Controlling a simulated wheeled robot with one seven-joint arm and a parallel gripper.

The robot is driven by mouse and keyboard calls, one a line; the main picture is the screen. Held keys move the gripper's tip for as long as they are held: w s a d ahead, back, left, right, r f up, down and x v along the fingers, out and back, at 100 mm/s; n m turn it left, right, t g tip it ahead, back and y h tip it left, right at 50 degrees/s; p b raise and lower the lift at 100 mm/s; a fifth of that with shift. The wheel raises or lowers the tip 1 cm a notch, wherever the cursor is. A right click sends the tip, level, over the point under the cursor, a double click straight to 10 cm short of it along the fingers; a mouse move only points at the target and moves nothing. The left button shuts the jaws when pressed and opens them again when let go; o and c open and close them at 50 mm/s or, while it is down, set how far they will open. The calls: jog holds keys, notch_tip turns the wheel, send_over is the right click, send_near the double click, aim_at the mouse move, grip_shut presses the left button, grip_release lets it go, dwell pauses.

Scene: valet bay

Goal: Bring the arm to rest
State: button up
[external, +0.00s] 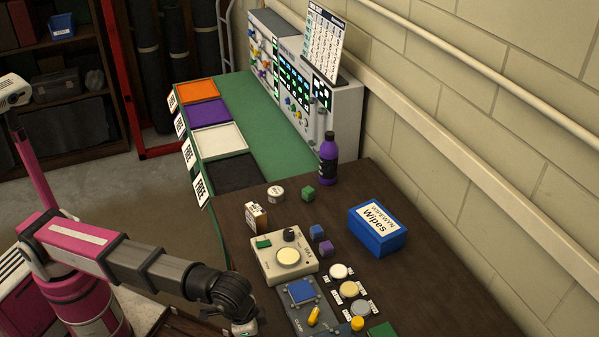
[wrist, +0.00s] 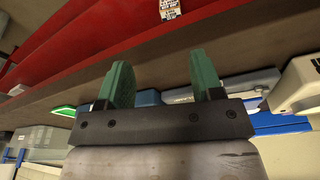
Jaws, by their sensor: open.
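My arm is pink, grey and black and reaches in from the lower left of the external view. My gripper (external: 244,328) is low, beside the near left edge of the dark wooden table (external: 440,262), and its fingers are mostly cut off there. In the wrist view my gripper (wrist: 163,72) shows two green fingers standing apart with nothing between them. The gripper is open and empty.
Near my gripper on the table are a beige device with a round dial (external: 289,257), a blue-button panel (external: 301,291), several round buttons and a blue wipes box (external: 379,231). A purple bottle (external: 328,160) stands farther back. Coloured trays (external: 220,140) lie on the green counter beyond.

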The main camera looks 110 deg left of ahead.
jog(key=shift+s+a+r+n+g, duration=0.15)
jog(key=shift+a+r+n, duration=0.85)
jog(key=shift+a, duration=1.65)
jog(key=shift+s+a+r+n+g, duration=0.1)
jog(key=shift+a+r+n, duration=0.85)
jog(key=shift+a, duration=1.75)
jog(key=shift+s+a+r+n+g, duration=0.15)
jog(key=shift+a+r+n, duration=0.4)
jog(key=shift+a+r, duration=1.5)
jog(key=shift+w+a+f, duration=0.1)
jog(key=shift+a+f, duration=0.45)
jog(key=shift+f, duration=0.05)
